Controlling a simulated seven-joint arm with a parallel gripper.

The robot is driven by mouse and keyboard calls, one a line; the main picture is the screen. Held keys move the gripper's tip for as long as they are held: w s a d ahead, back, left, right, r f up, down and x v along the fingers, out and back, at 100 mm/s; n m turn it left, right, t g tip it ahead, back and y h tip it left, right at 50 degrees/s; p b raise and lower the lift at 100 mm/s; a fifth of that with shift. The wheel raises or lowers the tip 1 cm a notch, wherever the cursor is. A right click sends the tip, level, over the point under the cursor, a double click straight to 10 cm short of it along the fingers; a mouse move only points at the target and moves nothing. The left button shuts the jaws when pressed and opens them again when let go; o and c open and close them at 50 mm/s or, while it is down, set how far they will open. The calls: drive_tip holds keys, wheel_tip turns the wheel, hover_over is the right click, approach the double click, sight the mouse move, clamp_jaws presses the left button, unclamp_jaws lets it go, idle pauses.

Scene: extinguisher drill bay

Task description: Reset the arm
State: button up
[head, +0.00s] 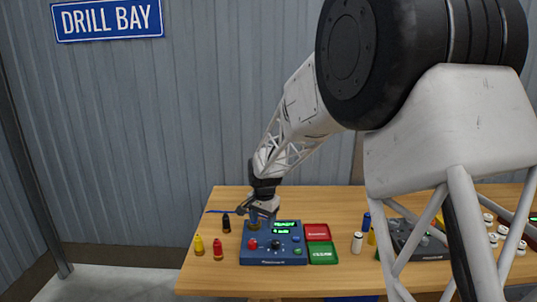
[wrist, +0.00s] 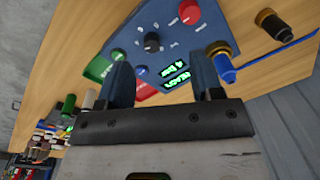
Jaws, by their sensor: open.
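My gripper (head: 260,214) is open over the back left part of a blue console (head: 275,262). In the wrist view its two dark fingers (wrist: 162,72) stand apart with nothing held between them. The console (wrist: 180,42) has a red knob (wrist: 190,13), a black knob (wrist: 152,43) and a lit green display (wrist: 174,77). A blue cylinder with a yellow collar (wrist: 221,62) stands at the console's edge, beside the right finger and apart from it. My gripper partly hides this corner in the head view.
A red tray (head: 317,226) and a green tray (head: 323,245) adjoin the console's right side. A white bottle (head: 357,243) stands right. My arm partly hides a dark console (head: 430,248) and several white cylinders.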

drive_tip(key=s+d+r+n, duration=0.1)
drive_tip(key=s+d+r, duration=0.35)
drive_tip(key=s, duration=0.25)
drive_tip(key=s+d+r+n+t, duration=0.1)
drive_tip(key=s+d+r, duration=0.35)
drive_tip(key=s, duration=0.25)
drive_tip(key=s+d+r+n, duration=0.1)
drive_tip(key=s+d+r, duration=0.35)
drive_tip(key=s, duration=0.25)
drive_tip(key=s+d+n, duration=0.1)
drive_tip(key=s+d, duration=0.2)
drive_tip(key=s, duration=0.9)
drive_tip(key=s+d+n+t, duration=0.1)
drive_tip(key=s+d, duration=0.3)
drive_tip(key=s, duration=0.8)
drive_tip(key=shift+s+d+n+h, duration=0.15)
drive_tip(key=shift+s+n+h, duration=0.25)
drive_tip(key=shift+n, duration=0.1)
drive_tip(key=shift+r, duration=0.1)
